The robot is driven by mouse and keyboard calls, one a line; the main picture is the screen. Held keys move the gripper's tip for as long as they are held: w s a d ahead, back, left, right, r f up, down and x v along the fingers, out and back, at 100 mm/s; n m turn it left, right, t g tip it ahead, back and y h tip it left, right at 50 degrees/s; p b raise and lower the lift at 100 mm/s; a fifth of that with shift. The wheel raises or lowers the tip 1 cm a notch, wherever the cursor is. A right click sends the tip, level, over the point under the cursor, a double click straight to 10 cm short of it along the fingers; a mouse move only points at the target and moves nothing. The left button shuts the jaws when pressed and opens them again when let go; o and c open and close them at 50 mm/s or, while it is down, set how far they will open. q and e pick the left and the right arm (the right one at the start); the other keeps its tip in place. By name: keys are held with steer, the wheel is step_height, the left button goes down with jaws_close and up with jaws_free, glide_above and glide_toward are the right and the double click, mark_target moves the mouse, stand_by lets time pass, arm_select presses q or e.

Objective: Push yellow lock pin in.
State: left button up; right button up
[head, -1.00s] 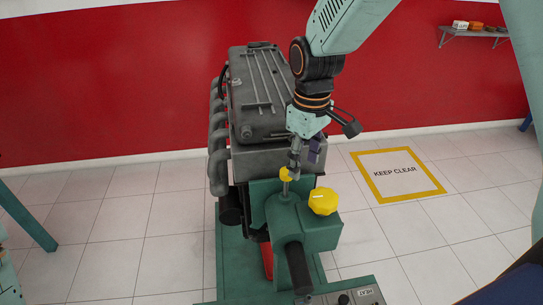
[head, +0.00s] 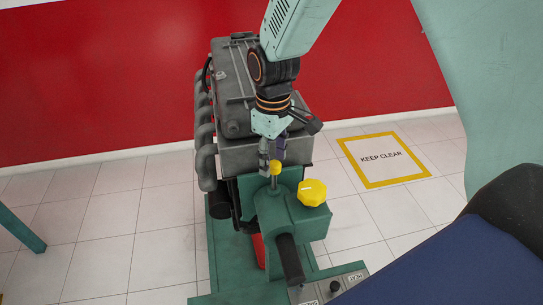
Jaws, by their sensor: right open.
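The yellow lock pin (head: 275,168) has a small yellow head on a thin metal stem. It stands upright in the top of the green gearbox-like housing (head: 270,205) in front of the grey engine. Some stem shows between the head and the housing. My right gripper (head: 272,156) points down at the pin head from above, its grey fingers apart. One finger is left of the head and the other behind it. I cannot tell whether they touch it. My left gripper is not in view.
A larger yellow knob (head: 312,192) sits right of the pin on the housing. A black handle (head: 290,260) sticks out in front. The grey engine (head: 235,105) stands behind. Tiled floor around is open, with a keep-clear marking (head: 383,160) at right.

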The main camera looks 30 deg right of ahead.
steer(key=shift+s+d+f, duration=0.25)
steer(key=shift+d+f, duration=0.15)
steer(key=shift+d, duration=0.25)
steer(key=shift+w+a, duration=0.3)
steer(key=shift+a, duration=0.25)
steer(key=shift+c, duration=0.4)
steer(key=shift+w+a, duration=0.15)
steer(key=shift+a, duration=0.05)
steer(key=shift+c, duration=0.8)
steer(key=shift+a, duration=0.1)
steer(key=shift+c, duration=0.7)
steer(key=shift+s+d, duration=0.35)
steer(key=shift+d, duration=0.2)
steer(key=c, duration=0.4)
steer(key=shift+a, duration=0.1)
jaws_close()
steer(key=shift+w, duration=0.15)
